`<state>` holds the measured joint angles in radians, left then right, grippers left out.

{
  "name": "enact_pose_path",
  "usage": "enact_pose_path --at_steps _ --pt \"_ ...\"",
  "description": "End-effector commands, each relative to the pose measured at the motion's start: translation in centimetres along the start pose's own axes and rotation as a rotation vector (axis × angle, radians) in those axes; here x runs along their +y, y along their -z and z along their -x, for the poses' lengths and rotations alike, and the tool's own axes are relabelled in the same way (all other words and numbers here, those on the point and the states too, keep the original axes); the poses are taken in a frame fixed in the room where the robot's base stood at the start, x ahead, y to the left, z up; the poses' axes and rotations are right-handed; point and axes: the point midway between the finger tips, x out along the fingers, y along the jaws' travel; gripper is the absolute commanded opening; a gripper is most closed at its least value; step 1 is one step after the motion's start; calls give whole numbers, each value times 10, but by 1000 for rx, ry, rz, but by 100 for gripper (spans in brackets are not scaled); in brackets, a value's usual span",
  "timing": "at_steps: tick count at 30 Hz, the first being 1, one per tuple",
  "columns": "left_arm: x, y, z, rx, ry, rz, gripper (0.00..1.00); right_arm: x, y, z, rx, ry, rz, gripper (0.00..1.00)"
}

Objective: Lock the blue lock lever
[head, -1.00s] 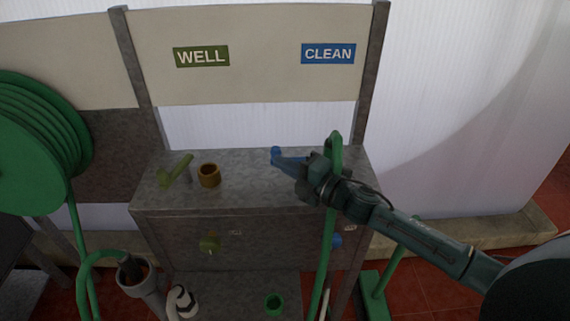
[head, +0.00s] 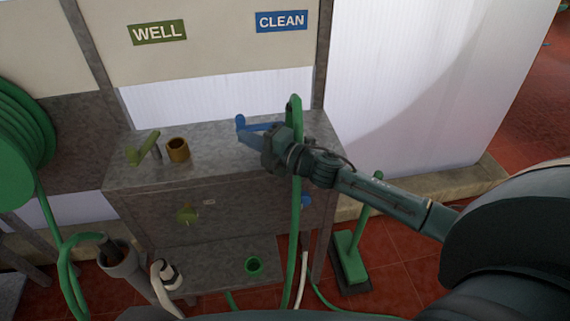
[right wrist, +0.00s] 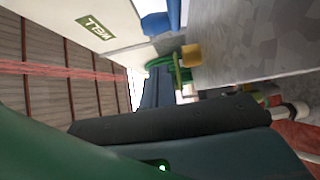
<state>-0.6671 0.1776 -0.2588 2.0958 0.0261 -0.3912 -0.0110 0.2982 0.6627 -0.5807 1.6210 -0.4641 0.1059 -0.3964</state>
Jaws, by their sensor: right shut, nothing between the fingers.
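The blue lock lever (head: 262,126) is on top of the grey metal bench, below the CLEAN sign (head: 282,21). Its arm runs roughly left to right, with a raised knob at the left end. My right gripper (head: 246,139) is shut and empty, just in front of the lever. Whether it touches the lever is unclear. The gripper and green hose hide the lever's right end. In the right wrist view, blue parts (right wrist: 160,23) show at the top, close to the dark gripper. My left gripper is not in view.
The green hose (head: 295,200) hangs over the bench beside my right wrist. An olive lever (head: 144,148) and brown ring (head: 178,150) are on the bench's left, below the WELL sign (head: 158,32).

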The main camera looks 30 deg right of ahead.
Motion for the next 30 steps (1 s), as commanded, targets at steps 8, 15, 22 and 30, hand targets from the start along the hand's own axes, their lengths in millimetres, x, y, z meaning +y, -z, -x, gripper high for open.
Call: enact_pose_path --at_steps 8,15,22,30 --pt "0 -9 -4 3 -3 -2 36 -5 6 63 1 5 -1 0" --pt "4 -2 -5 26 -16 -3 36 -3 9 92 2 4 -2 0" --pt "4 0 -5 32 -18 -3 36 -1 10 100 3 2 -1 0" --pt "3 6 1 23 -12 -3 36 -35 37 112 -109 39 -345 0"
